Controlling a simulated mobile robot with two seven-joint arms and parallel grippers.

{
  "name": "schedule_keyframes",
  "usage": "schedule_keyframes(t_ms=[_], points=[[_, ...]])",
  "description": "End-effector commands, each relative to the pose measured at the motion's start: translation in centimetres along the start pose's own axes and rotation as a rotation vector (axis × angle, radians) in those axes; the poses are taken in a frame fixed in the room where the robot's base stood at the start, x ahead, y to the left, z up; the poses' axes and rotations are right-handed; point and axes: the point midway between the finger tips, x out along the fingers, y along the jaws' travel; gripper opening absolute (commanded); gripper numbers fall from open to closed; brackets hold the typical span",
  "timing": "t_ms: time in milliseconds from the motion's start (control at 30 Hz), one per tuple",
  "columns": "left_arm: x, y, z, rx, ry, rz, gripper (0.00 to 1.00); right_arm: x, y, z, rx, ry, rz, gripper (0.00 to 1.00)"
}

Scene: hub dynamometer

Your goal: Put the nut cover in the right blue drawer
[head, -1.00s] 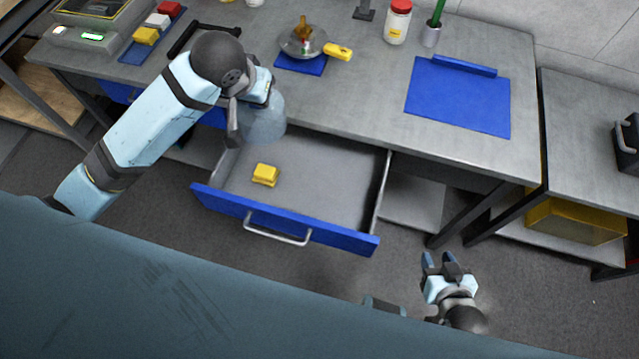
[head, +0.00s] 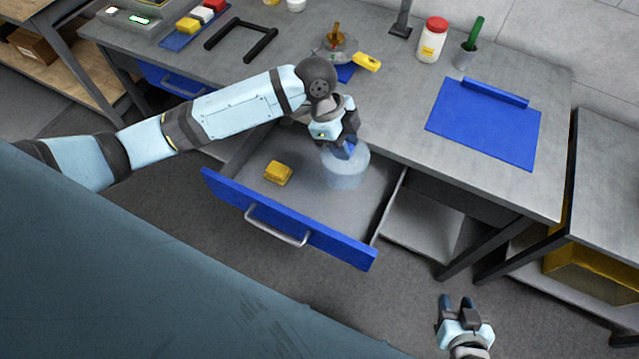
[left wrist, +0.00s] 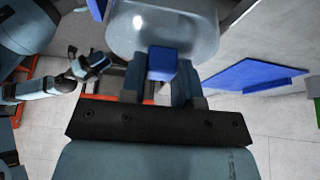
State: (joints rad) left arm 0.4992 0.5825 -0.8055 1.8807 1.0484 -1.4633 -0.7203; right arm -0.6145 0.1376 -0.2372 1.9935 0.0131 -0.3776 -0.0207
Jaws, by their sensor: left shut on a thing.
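The nut cover looks like a translucent pale cup (head: 346,170) with a blue knob (left wrist: 162,62). My left gripper (head: 345,146) is shut on this knob; its fingers flank the knob in the left wrist view (left wrist: 158,88). The cover hangs over the back right part of the open right blue drawer (head: 290,222). I cannot tell whether it touches the drawer floor. The drawer is pulled out and has a blue front and grey inside. My right gripper (head: 457,303) is open and empty, low over the floor at the lower right.
A yellow block (head: 278,173) lies in the drawer's left part. The left blue drawer (head: 168,80) appears shut. The grey bench (head: 400,110) above holds a blue mat (head: 485,125), a red-lidded jar (head: 432,40) and a black frame (head: 240,40).

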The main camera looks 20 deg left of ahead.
Motion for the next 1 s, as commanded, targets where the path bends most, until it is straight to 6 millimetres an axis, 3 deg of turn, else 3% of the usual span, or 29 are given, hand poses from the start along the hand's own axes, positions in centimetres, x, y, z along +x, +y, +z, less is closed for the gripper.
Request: schedule_keyframes(t_ms=[500,1000], points=[[11.6,0.1,5.1,0.007,-0.001,0.007,0.05,0.1,0.2,0.2,-0.001,-0.001,0.003,0.40],[16.9,0.1,7.5,0.008,-0.001,0.006,0.05,0.2,0.3,0.3,-0.002,-0.001,0.003,0.40]])
